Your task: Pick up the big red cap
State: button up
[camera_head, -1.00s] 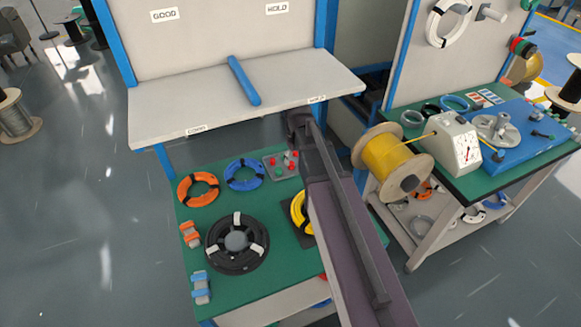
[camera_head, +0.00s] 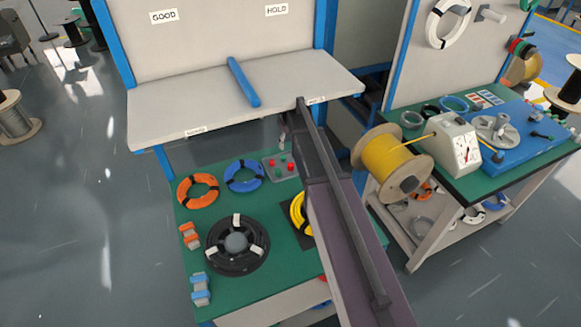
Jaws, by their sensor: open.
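A small grey tray (camera_head: 268,174) with red and green caps lies at the back of the green mat, beside the blue cable coil. A red cap (camera_head: 291,167) shows at its right and another red cap (camera_head: 271,162) at its left. I cannot tell from their size which is the big one. My gripper (camera_head: 284,136) hangs just above the back of the tray, below the shelf's front edge. It is small and partly hidden by my arm, and it is open. No cap shows in it.
The white shelf (camera_head: 160,115) overhangs the back of the green table (camera_head: 190,215), close to my arm. Orange (camera_head: 198,175) and blue (camera_head: 231,186) coils lie left of the tray, and a black reel (camera_head: 217,262) in front. A yellow coil (camera_head: 297,207) is partly behind my arm.

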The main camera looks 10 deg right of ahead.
jog(key=b, duration=0.6)
send_over(291, 169)
jog(key=shift+a+f, duration=0.15)
jog(key=shift+f, duration=1.5)
jog(key=shift+a+f, duration=0.1)
jog(key=shift+f, duration=1.5)
jog(key=shift+f+b, duration=0.15)
jog(key=shift+b, duration=0.15)
jog(key=shift+f, duration=0.15)
jog(key=f+b, duration=0.3)
jog(key=shift+w+d, duration=0.1)
jog(key=shift+d, duration=0.15)
jog(key=shift+f+b, duration=0.95)
jog(key=shift+b, duration=0.15)
jog(key=c, duration=0.8)
